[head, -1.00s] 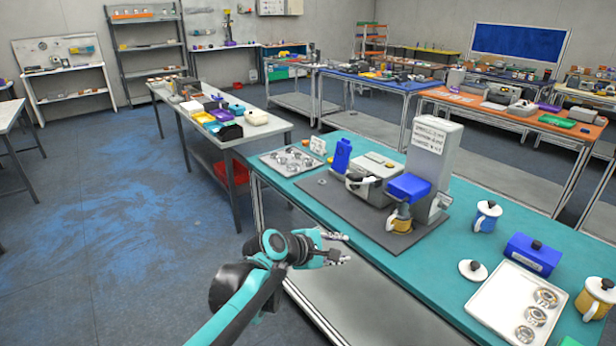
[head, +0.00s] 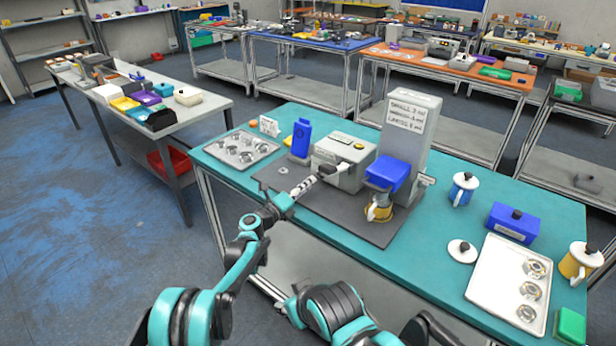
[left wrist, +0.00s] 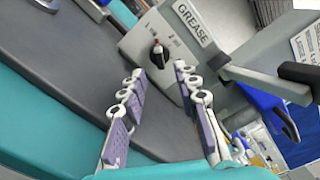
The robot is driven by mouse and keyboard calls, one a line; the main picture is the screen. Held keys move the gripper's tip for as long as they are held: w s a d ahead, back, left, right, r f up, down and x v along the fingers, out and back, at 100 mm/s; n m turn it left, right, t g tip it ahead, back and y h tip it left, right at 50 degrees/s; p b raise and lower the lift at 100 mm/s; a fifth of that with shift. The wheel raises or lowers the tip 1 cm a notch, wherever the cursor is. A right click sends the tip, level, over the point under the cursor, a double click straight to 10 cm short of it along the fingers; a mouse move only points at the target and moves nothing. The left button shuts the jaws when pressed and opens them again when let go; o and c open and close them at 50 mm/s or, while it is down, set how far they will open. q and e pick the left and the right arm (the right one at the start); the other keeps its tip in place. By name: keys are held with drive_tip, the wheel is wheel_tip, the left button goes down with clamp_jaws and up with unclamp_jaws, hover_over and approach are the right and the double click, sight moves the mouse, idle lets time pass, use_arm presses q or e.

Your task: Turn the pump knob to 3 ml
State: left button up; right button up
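The grey pump box (head: 343,152) stands on a dark mat, with a tall grey tower (head: 408,120) beside it. In the left wrist view, the box's front face (left wrist: 155,28) carries a GREASE label (left wrist: 193,24) and a dark knob (left wrist: 157,53) with a red tip. My left gripper (head: 316,181) is in front of the box. In the left wrist view its fingers (left wrist: 159,72) are open and empty, with the knob just beyond the gap, apart from them. My right gripper is out of view.
A parts tray (head: 240,149) lies at the left, and a white tray (head: 490,278) at the right. The tower bears a dosage sign.

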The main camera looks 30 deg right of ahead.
sight(319, 175)
use_arm(q)
drive_tip(key=b+x, duration=0.1)
drive_tip(key=x, duration=0.3)
drive_tip(key=shift+w+d+f, duration=0.15)
drive_tip(key=shift+d+f, duration=0.05)
drive_tip(key=shift+w+d+r, duration=0.15)
drive_tip(key=shift+w+d, duration=0.1)
drive_tip(key=shift+d, duration=0.4)
clamp_jaws()
